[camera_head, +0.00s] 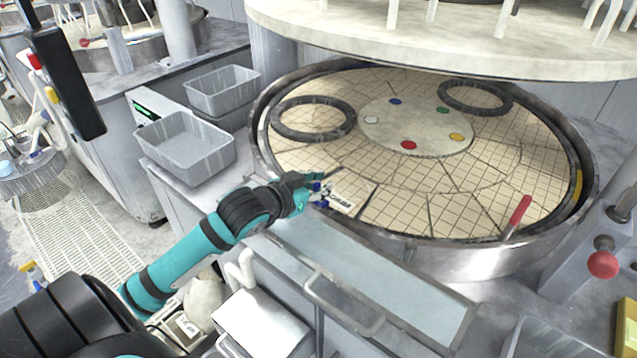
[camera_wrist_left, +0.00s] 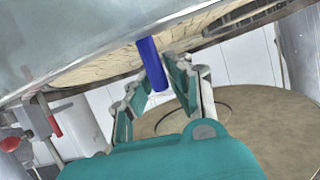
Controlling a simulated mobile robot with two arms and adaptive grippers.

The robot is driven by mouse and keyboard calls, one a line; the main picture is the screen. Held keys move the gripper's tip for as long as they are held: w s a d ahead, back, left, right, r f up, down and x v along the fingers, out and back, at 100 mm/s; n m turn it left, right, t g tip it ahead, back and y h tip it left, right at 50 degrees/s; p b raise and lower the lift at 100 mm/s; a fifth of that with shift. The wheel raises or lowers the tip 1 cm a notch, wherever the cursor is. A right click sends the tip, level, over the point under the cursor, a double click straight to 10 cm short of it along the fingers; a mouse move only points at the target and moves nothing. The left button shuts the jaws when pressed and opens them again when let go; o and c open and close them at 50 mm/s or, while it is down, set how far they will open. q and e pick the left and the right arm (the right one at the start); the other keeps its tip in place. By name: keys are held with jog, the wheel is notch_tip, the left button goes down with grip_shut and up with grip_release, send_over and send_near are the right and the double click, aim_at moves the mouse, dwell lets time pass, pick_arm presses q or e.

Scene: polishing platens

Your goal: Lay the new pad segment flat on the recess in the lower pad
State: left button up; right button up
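The lower pad (camera_head: 480,190) is a tan, grid-marked disc on the round platen. At its near-left edge is a dark-outlined wedge with a pale, label-like patch (camera_head: 345,192); I cannot tell segment from recess there. My left gripper (camera_head: 318,186) is at this edge, beside two small blue parts. In the left wrist view, a blue rod-like part (camera_wrist_left: 152,64) stands between the fingertips of my left gripper (camera_wrist_left: 157,74). The fingers lean in close around it; whether they grip it is unclear. My right gripper is not in view.
A metal rim (camera_head: 262,140) surrounds the platen, and the upper plate (camera_head: 440,45) overhangs its back. Two dark rings (camera_head: 313,119) lie on the pad. A red-handled part (camera_head: 519,212) stands at the right. Grey bins (camera_head: 186,147) stand left; a drawer handle (camera_head: 345,303) is in front.

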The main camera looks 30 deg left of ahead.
pick_arm(q)
jog(key=shift+o, duration=1.3)
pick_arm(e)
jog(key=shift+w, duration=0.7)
